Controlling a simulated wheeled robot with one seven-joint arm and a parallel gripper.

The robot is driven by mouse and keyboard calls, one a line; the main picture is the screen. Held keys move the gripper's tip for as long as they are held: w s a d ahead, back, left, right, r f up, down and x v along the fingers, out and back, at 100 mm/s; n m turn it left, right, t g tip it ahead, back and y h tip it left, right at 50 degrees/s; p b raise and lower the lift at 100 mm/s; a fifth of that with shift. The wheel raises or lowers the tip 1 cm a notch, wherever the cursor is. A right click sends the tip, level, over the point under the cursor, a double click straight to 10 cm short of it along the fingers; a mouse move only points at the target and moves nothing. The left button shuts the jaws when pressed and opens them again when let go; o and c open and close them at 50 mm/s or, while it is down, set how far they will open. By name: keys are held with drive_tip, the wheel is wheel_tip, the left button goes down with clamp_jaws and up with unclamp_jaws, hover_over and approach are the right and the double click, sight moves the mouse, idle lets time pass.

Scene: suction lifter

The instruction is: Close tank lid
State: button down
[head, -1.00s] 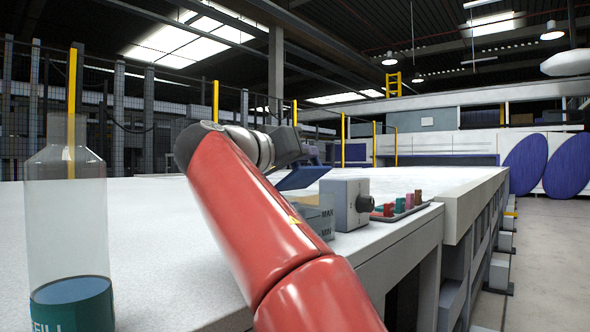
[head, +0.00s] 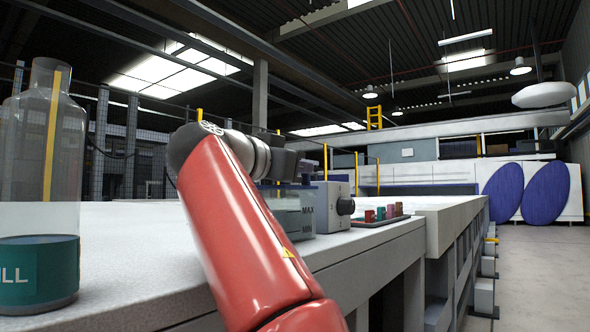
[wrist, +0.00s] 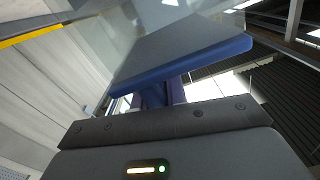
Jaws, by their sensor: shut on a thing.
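The tank (head: 293,222) is a clear-walled box with MAX and MIN marks, on the bench in the head view, partly hidden behind my red arm. Its blue lid (wrist: 185,45) fills the upper middle of the wrist view, with a grey face and blue rim. My gripper (wrist: 160,95) is shut on the blue part of the lid. In the head view my gripper (head: 303,168) is just above the tank, with a little blue showing by it. The lid is mostly hidden there, so I cannot tell whether it touches the tank rim.
A grey box with a black knob (head: 345,206) stands right of the tank. Beyond it is a tray (head: 382,219) of small coloured pieces. A clear refill bottle (head: 42,150) stands at the left. The bench (head: 130,250) between is clear.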

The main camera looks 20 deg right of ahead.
drive_tip(key=c, duration=1.4)
unclamp_jaws()
drive_tip(key=shift+c, duration=0.2)
drive_tip(key=shift+a, duration=0.1)
drive_tip(key=v, duration=0.7)
drive_tip(key=shift+s+a+b, duration=0.2)
drive_tip(key=shift+a+b, duration=0.05)
drive_tip(key=shift+b, duration=0.05)
